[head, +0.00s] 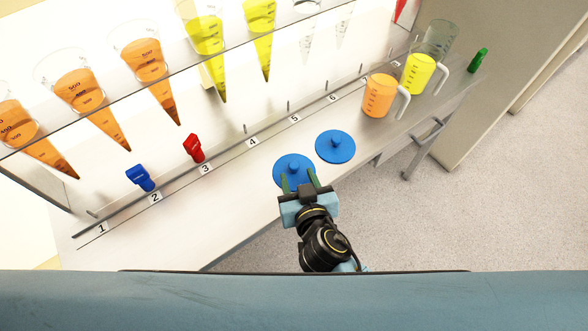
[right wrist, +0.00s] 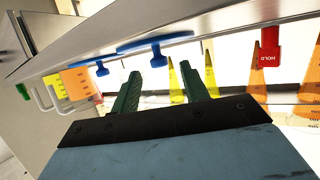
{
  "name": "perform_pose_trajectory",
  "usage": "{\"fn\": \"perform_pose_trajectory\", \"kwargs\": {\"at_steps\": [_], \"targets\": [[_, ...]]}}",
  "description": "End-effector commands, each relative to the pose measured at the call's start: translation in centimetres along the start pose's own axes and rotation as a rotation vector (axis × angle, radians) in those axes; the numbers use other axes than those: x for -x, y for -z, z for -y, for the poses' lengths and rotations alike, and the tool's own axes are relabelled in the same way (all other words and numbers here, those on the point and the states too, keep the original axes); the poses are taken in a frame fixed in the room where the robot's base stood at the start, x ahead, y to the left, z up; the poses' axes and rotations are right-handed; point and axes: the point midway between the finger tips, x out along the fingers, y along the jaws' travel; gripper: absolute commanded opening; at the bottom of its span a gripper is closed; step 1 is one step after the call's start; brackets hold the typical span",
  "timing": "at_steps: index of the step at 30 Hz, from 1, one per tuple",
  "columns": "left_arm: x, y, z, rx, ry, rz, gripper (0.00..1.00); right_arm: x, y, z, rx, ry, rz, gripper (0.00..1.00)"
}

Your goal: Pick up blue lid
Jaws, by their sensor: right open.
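Two round blue lids with centre knobs lie on the white shelf. The near blue lid (head: 283,168) is right in front of my right gripper (head: 299,180); the far blue lid (head: 335,147) is just up and to the right of it. My right gripper is open and empty, its two green fingers pointing at the near lid and overlapping its lower edge. In the right wrist view, the near lid (right wrist: 155,45) shows its knob between the lines of the open fingers (right wrist: 171,78); the other lid (right wrist: 90,66) is left of them. Contact cannot be told. My left gripper is out of view.
An orange beaker (head: 378,97) and a yellow beaker (head: 418,73) stand right of the lids. A blue tag (head: 140,178) and a red tag (head: 194,149) are to the left. Cones of orange and yellow liquid hang in a rack (head: 200,72) behind. Shelf between tags and lids is clear.

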Motion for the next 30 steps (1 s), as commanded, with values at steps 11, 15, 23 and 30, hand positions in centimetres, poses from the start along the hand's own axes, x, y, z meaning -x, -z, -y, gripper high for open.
{"fn": "perform_pose_trajectory", "kwargs": {"at_steps": [11, 15, 23, 30], "targets": [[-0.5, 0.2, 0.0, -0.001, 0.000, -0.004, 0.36, -4.2, 0.2, -0.1, 0.003, 0.001, -0.002, 0.45], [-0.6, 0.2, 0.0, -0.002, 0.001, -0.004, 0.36, -5.2, 0.1, -0.1, 0.001, 0.001, 0.000, 0.45], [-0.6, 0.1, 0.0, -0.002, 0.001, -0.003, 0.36, -5.3, 0.2, -0.1, 0.000, 0.001, 0.001, 0.42], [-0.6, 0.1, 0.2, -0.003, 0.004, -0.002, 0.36, -5.3, 0.2, -0.1, 0.000, 0.001, 0.001, 0.11]]}}
